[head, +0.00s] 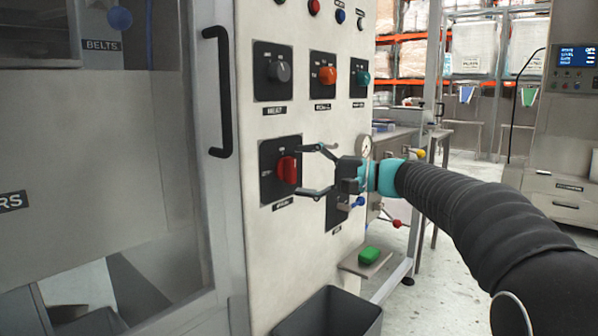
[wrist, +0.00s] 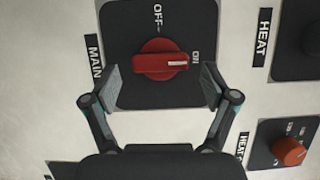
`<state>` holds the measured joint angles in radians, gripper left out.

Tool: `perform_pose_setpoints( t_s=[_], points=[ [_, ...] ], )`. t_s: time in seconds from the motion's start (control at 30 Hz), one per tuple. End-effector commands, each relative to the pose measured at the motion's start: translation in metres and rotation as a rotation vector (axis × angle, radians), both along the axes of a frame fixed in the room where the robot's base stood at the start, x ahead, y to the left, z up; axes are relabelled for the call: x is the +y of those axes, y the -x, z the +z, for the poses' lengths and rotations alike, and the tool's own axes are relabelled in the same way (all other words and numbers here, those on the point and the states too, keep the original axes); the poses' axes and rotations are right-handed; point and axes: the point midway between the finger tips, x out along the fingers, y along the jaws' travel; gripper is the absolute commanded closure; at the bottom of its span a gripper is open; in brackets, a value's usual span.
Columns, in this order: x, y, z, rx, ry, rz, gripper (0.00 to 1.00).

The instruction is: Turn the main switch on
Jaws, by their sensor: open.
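The main switch is a red rotary knob (head: 287,169) on a dark square plate low on the white panel. In the wrist view the knob (wrist: 158,66) sits on its dark plate (wrist: 180,22) beside the label MAIN, with OFF and ON markings. Its white pointer mark lies at the right end of the bar, towards ON. My gripper (head: 299,170) is open in front of the knob. In the wrist view my gripper (wrist: 160,84) has one finger beyond each end of the bar, with small gaps visible; contact depth is unclear.
Grey (head: 278,69), orange (head: 327,75) and teal (head: 362,78) knobs sit above on the panel. A black door handle (head: 221,92) is at left. A green object (head: 369,254) lies on a small shelf, above a dark bin (head: 335,315). Floor is open at right.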

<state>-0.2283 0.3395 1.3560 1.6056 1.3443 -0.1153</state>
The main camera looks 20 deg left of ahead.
Motion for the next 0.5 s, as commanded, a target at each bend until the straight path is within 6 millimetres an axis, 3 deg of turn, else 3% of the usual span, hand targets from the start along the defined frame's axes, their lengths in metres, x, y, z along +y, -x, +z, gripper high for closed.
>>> perform_pose_setpoints(
  t_s=[0.3,0.5],
  points=[
    [-0.062,-0.001,-0.001,0.001,0.000,-0.005,0.15],
    [-0.093,0.000,0.000,0.000,-0.001,-0.003,0.15]
  ],
)
